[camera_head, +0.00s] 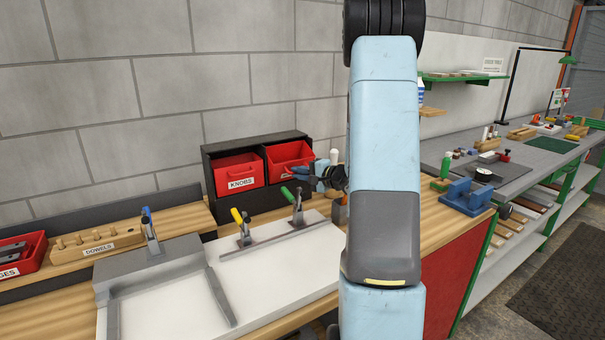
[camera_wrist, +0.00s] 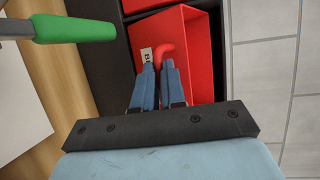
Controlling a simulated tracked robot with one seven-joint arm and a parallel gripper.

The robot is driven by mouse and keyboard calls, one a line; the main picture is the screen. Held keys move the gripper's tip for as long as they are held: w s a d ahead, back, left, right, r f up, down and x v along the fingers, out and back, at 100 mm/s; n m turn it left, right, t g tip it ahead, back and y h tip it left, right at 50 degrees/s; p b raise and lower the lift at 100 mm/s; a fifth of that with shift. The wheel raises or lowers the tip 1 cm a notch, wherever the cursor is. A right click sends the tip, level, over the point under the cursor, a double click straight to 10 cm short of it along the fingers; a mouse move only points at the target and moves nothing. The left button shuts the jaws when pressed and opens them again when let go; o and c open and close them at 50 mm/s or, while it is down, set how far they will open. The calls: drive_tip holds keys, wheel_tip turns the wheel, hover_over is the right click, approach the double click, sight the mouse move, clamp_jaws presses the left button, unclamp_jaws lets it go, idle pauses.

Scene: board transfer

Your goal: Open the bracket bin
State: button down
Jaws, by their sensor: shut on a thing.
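The bracket bin is the right-hand red bin (camera_head: 289,154) in a black cabinet. In the wrist view, the same red bin (camera_wrist: 178,35) has a small red hooked handle (camera_wrist: 166,49) and a white label, mostly hidden by my fingers. My gripper (camera_head: 296,171) is at the front of this bin. In the wrist view, my gripper's blue fingers (camera_wrist: 158,68) are shut on the handle. In the head view, the bin's front looks tilted outward, with part of its inside showing above the front edge.
A red bin labelled KNOBS (camera_head: 238,176) sits to the left in the black cabinet (camera_head: 207,165). A green-handled clamp (camera_head: 297,207) and a yellow-handled clamp (camera_head: 241,228) stand on the white board (camera_head: 275,275) in front. The green clamp handle (camera_wrist: 75,28) is close to my gripper.

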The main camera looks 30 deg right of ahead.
drive_tip(key=shift+f, duration=0.1)
idle(0.3)
drive_tip(key=shift+s+f, duration=0.4)
drive_tip(key=shift+f, duration=0.15)
drive_tip(key=c, duration=1.2)
unclamp_jaws()
drive_tip(key=v, duration=1.3)
drive_tip(key=shift+s+d+r, duration=0.1)
drive_tip(key=shift+s, duration=0.25)
